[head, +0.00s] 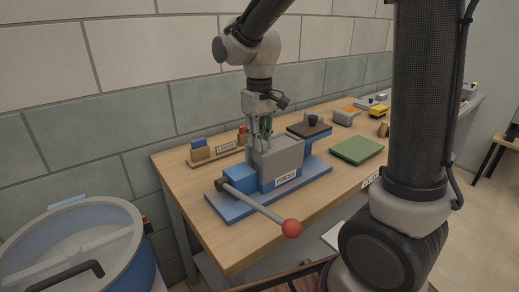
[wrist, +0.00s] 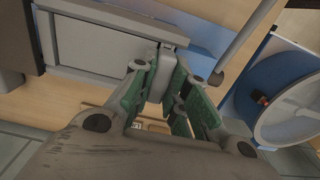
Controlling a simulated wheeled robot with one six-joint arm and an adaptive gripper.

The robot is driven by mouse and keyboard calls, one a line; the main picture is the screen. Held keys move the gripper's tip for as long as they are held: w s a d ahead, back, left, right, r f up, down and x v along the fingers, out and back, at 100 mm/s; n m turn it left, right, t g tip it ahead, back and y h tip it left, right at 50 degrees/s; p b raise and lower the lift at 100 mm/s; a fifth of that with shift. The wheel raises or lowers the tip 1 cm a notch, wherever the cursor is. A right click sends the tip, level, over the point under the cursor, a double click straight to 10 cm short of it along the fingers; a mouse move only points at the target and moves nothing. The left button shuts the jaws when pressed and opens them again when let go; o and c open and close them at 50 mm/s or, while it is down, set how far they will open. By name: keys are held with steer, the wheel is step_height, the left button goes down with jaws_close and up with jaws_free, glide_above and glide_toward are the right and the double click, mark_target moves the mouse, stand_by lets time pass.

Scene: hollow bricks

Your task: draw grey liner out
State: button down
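The press (head: 286,181) is a blue base with a grey box (head: 280,158) on it, and it stands on the wooden bench. My gripper (head: 262,132) points down at the box's back left edge. In the wrist view, the green fingers of my gripper (wrist: 157,74) lie on both sides of a light grey strip, which looks like the grey liner (wrist: 154,82), at the end of the grey box (wrist: 95,48). The fingertips appear to touch it. How deep the liner sits in the box is hidden.
A lever with a red knob (head: 292,228) sticks out at the front of the press. A labelled wooden rack (head: 218,151) stands behind it. A green mat (head: 357,150) lies to the right. A blue drum (head: 75,245) stands at the left, off the bench (head: 230,240).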

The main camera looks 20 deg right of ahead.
steer(key=shift+r, duration=0.1)
steer(key=shift+r, duration=2.7)
steer(key=shift+r, duration=0.1)
step_height(320, 180, up, 5)
steer(key=shift+f, duration=0.1)
steer(key=s+r, duration=0.2)
steer(key=s, duration=0.4)
stand_by(0.4)
stand_by(0.3)
